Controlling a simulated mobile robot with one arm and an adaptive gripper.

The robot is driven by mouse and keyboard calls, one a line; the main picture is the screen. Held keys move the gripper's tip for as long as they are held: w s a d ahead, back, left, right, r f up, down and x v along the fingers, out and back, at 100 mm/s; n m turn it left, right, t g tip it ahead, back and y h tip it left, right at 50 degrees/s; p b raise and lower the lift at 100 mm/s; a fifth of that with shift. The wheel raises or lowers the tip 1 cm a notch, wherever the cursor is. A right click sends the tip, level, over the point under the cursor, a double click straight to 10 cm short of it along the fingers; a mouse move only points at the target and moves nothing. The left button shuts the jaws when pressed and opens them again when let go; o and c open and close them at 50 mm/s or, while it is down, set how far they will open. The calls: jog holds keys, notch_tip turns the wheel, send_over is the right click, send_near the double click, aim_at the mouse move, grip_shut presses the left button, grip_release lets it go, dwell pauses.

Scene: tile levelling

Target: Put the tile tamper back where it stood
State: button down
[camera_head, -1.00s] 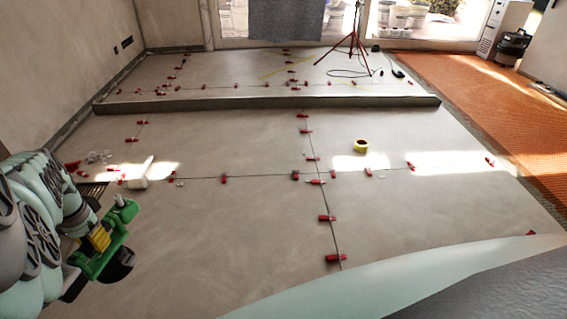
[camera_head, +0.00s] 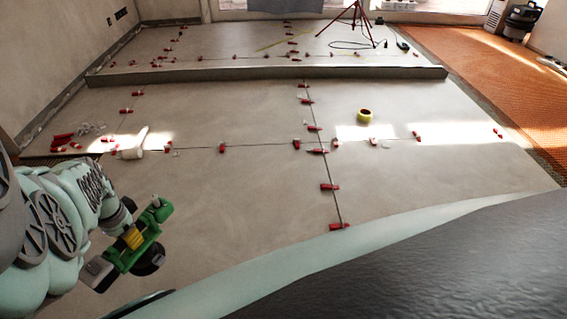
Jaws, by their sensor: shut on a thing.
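The tile tamper (camera_head: 150,226) is a green tool with a yellow part, a black round pad and a grey block. It is at the lower left, at the end of my arm, tilted and apparently above the floor tiles. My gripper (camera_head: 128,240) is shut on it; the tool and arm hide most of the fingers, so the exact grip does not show. I cannot make out a marked standing place for the tamper.
Large grey tiles with red clips (camera_head: 317,150) along the joints cover the floor. A yellow tape roll (camera_head: 364,115) and a white cylinder (camera_head: 133,143) lie on them. A red tripod (camera_head: 352,17) stands farther back.

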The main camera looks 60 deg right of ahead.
jog(key=s+d+f+m+b, duration=0.1)
jog(key=s+f+b, duration=0.2)
jog(key=f+b, duration=0.4)
jog(key=s+d+f+m+b, duration=0.1)
jog(key=s+f+b, duration=0.3)
jog(key=f, duration=1)
jog(key=shift+d+f+m+b, duration=0.3)
jog(key=shift+d+f+b, duration=0.15)
jog(key=shift+b, duration=1.15)
jog(key=shift+w+a+f, duration=0.1)
jog(key=shift+a, duration=0.05)
jog(key=shift+f+b, duration=0.6)
jog(key=shift+b, duration=0.1)
dwell(0.4)
jog(key=c, duration=0.9)
grip_release()
jog(key=shift+w, duration=0.1)
jog(key=shift+c, duration=0.2)
